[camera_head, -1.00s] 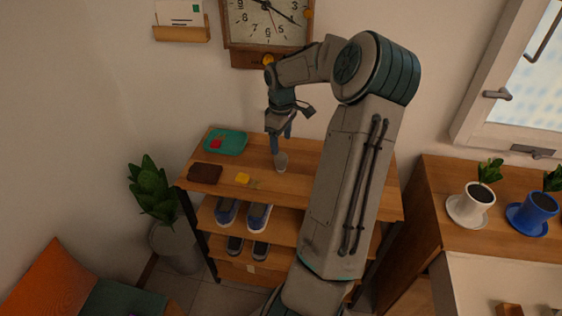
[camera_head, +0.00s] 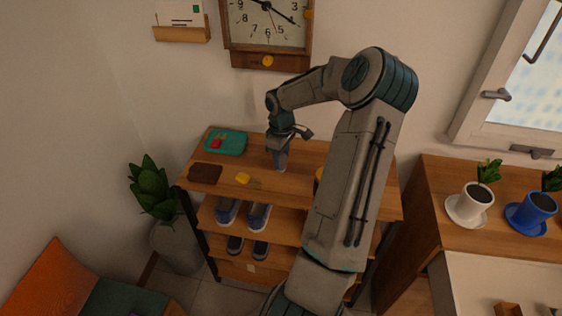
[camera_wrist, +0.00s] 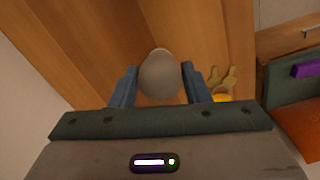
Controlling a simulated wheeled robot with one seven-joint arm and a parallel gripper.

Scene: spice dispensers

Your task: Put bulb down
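The bulb, pale grey and rounded, shows in the wrist view (camera_wrist: 160,76) between the two blue fingers of my gripper (camera_wrist: 160,88). The fingertips lie right along its left and right sides. I cannot tell whether they press on it. In the head view my gripper (camera_head: 281,158) points down at the top board of the wooden shelf (camera_head: 310,205). Only the bulb's lower end (camera_head: 281,170) shows there, at or just above the board; the fingers hide the rest.
On the top board are a teal tray (camera_head: 226,142) with a red item, a dark brown wallet-like thing (camera_head: 205,174) and a small yellow object (camera_head: 243,178). An orange thing (camera_head: 319,174) is partly hidden by my arm. The board's front middle is clear.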

